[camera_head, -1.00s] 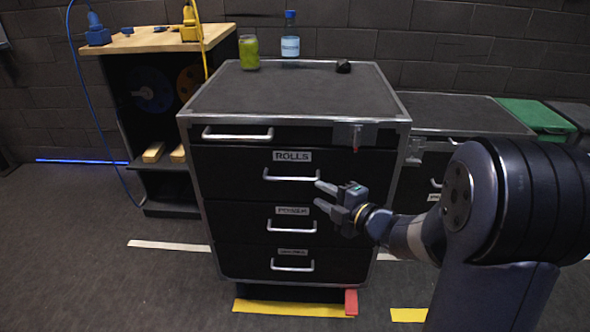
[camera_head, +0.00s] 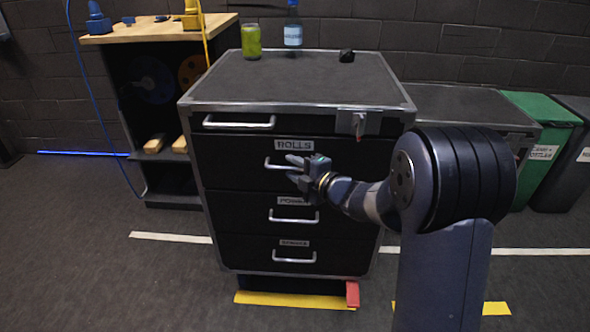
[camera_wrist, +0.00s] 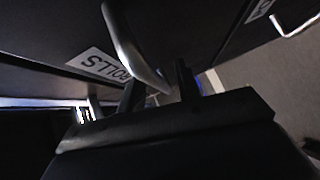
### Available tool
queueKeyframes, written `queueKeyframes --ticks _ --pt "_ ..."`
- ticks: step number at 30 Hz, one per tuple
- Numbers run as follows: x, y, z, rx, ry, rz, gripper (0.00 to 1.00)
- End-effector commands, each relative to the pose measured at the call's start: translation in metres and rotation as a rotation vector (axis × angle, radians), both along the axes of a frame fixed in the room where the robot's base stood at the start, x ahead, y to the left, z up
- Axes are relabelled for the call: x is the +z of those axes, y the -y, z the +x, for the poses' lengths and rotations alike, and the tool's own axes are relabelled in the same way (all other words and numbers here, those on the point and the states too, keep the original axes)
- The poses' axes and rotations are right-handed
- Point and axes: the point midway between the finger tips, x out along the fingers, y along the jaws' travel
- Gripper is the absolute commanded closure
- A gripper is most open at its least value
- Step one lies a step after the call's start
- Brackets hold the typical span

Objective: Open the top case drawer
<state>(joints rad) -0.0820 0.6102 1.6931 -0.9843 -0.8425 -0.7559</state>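The dark metal case (camera_head: 290,85) has several drawers, all shut. The narrow top drawer (camera_head: 300,123) has a silver handle (camera_head: 238,124) at its left and a grey latch (camera_head: 358,123) at its right. Below it is the drawer labelled ROLLS (camera_head: 230,165), with its own handle (camera_head: 276,167). My gripper (camera_head: 291,167) is in front of the right part of the ROLLS handle. In the wrist view, my gripper's fingers (camera_wrist: 158,80) are apart, and the ROLLS handle (camera_wrist: 132,48) runs towards the gap between them. Whether they touch it is unclear.
A wooden-topped bench (camera_head: 155,32) is at left, a green bin (camera_head: 545,150) at right.

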Motion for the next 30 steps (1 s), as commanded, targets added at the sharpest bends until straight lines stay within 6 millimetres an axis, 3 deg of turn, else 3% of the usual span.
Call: queueKeyframes --ticks 5,16,30 --pt "0.0000 0.0001 -0.0001 0.000 0.000 0.000 0.69" --pt "0.0001 0.0003 -0.0003 0.000 0.000 0.000 1.00" --pt "-0.0003 0.0003 -0.0006 0.000 -0.001 -0.001 1.00"
